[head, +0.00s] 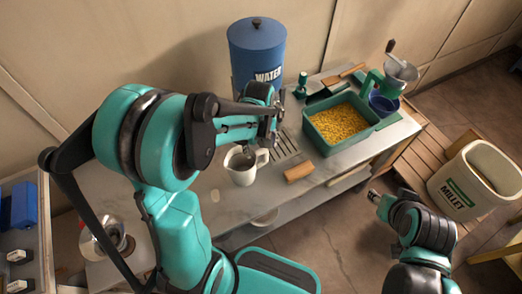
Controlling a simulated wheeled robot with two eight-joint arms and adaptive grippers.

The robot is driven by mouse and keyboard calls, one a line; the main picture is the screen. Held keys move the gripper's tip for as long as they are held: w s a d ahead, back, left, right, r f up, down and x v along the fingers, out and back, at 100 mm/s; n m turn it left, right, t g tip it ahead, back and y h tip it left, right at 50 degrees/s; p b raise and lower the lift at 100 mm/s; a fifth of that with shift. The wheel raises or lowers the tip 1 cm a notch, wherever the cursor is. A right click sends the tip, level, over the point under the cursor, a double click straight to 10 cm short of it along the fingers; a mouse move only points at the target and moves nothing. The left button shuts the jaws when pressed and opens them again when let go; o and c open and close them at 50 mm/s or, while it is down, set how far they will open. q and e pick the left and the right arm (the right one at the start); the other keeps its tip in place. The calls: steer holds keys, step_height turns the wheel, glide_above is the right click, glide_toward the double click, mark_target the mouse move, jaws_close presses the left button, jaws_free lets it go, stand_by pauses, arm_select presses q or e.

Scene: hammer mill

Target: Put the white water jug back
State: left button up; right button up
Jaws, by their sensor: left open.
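The white jug (241,177) stands upright on the metal worktop, in front of the blue water tank (257,50), with its handle toward the right. Its inside looks dark grey; I cannot tell whether it holds water. My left gripper (272,128) is open, above and slightly right of the jug, close to the front of the tank. I see no contact with the jug. The tank's lower part and tap are hidden behind my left arm and gripper. My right gripper (374,197) hangs low at the right, off the worktop, too small to read.
A slotted drain (285,146) and a wooden block (299,171) lie right of the jug. A green tray of yellow grain (340,122), a hand mill (384,92) and a brush (343,74) stand farther right. A millet bin (474,182) stands on the floor.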

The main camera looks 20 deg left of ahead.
arm_select(q)
step_height(320, 180, up, 7)
steer(key=shift+s+f+p, duration=0.1)
steer(key=shift+s+p, duration=0.05)
steer(key=shift+p, duration=0.7)
steer(key=s+d+r+m+t, duration=0.2)
steer(key=s+r+m+t, duration=0.5)
steer(key=s+r+m, duration=0.1)
steer(key=shift+s+m, duration=0.9)
steer(key=shift+s, duration=0.2)
steer(key=shift+f, duration=0.1)
